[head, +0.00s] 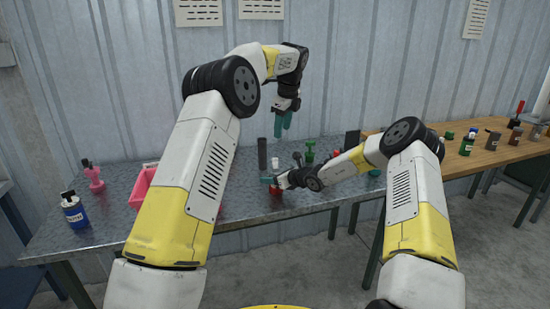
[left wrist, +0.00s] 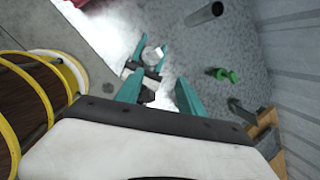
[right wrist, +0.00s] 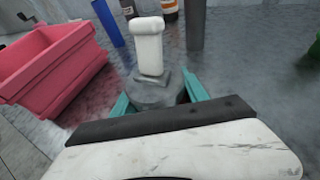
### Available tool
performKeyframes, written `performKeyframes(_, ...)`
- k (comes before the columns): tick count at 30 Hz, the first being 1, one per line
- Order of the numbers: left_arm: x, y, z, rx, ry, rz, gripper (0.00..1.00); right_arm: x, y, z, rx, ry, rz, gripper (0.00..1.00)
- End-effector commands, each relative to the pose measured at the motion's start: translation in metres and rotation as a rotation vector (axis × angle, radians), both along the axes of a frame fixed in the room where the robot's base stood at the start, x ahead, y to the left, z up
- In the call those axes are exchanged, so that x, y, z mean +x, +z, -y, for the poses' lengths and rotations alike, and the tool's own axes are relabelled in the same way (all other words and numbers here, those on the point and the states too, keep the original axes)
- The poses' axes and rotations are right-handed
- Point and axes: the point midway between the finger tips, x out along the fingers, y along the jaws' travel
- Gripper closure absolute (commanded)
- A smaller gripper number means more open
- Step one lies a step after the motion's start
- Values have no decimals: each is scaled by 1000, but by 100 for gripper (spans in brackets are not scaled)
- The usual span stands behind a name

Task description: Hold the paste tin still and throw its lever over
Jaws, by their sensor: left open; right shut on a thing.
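The paste tin has a grey top (right wrist: 152,92) with a pale lever standing up from it (right wrist: 149,45) in the right wrist view. In the head view its red body (head: 276,190) shows only in part, with the lever (head: 275,163) above. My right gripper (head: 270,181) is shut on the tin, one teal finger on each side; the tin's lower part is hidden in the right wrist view. My left gripper (head: 284,122) is open and empty, pointing down above the tin, apart from the lever. In the left wrist view the lever (left wrist: 153,52) shows just beyond the fingertips.
A pink crate (right wrist: 52,65) stands on the bench left of the tin. A dark upright cylinder (head: 262,153) stands close behind it. A green item (head: 310,152) stands to the right. A blue bottle (head: 74,211) and a pink item (head: 93,177) are at the left.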

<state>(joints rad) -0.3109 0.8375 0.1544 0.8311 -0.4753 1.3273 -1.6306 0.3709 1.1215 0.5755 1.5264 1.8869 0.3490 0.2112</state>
Motion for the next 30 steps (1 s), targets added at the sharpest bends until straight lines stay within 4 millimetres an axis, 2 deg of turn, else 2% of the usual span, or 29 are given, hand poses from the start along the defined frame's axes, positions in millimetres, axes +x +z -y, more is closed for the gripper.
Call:
performKeyframes(11,-1,-18,4,-239,798,108,55,0,0,0,1,0,1,94)
performKeyframes(24,0,-32,-4,-563,1741,235,55,0,0,0,1,0,1,94)
performKeyframes(30,1,-36,-10,-693,2077,278,55,0,0,0,1,0,1,94)
